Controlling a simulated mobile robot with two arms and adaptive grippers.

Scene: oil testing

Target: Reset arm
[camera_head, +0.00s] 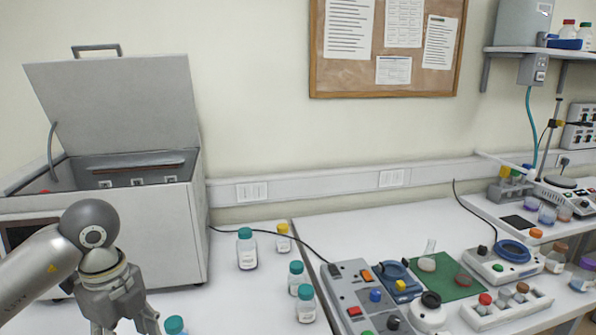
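My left arm comes in from the left edge, and my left gripper (122,318) points down at the lower left. It is in front of the grey machine and above the bench. Its fingertips are cut off by the bottom edge, so whether it is open, shut or holding something is hidden. My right arm and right gripper are not in view.
The grey machine (165,235) stands with its lid (120,100) raised. Several bottles stand right of it, including a teal-capped one (246,248); another teal cap (175,325) is close to my gripper. A control panel (365,305) and a green mat (455,287) lie farther right.

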